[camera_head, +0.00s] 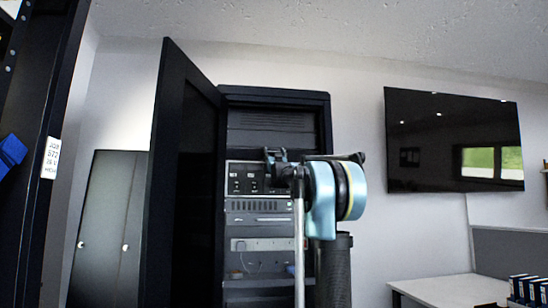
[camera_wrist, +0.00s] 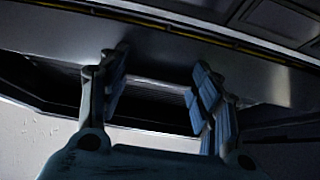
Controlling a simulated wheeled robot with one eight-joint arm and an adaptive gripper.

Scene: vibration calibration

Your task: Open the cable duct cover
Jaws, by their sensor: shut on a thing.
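In the wrist view, my gripper (camera_wrist: 160,70) has its two blue-padded fingers apart, shut on part of a grey metal panel, which I take to be the cable duct cover (camera_wrist: 160,52). The panel slants across the upper picture, with a thin yellow line along its upper edge. A dark gap shows below it. In the head view, my gripper (camera_head: 277,168) is in front of the open rack cabinet (camera_head: 328,125). My own wrist hides part of the cabinet, and I cannot make out the cover there.
The black cabinet door (camera_head: 172,170) stands open on the left. Rack units (camera_head: 258,217) fill the cabinet. A dark rack post (camera_head: 50,140) rises at the far left. A wall screen (camera_head: 440,140) and a white table (camera_head: 450,290) are on the right.

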